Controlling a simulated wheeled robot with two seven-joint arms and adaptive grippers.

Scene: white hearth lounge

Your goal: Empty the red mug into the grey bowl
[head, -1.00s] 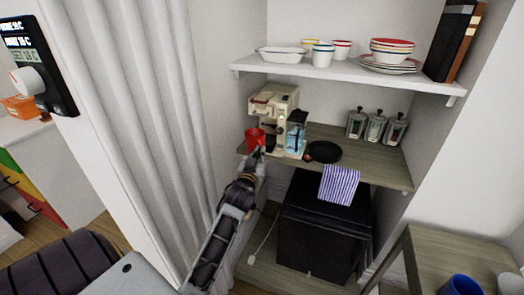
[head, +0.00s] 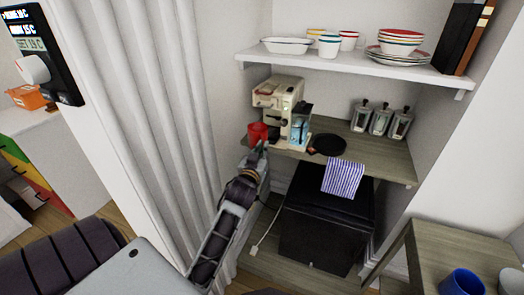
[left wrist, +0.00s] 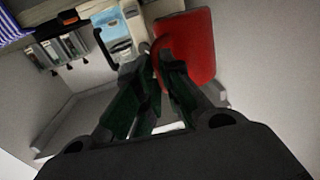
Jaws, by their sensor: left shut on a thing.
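The red mug (head: 257,132) is at the left end of the wooden shelf, beside the coffee machine. My left gripper (head: 260,148) reaches up to it from below. In the left wrist view the red mug (left wrist: 188,45) fills the upper middle, and the left gripper's fingers (left wrist: 160,62) are closed at its handle side. The inside of the mug is hidden. A pale grey rounded thing (head: 511,281), cut off by the right edge, stands on the low table; I cannot tell if it is the grey bowl. My right gripper is not in view.
The coffee machine (head: 278,98) stands close right of the mug, with a black pan (head: 327,145) and canisters (head: 380,121) farther right. Dishes fill the white shelf (head: 350,62) above. A black box (head: 322,225) with a striped towel (head: 343,180) is below. A blue mug (head: 462,283) is on the low table.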

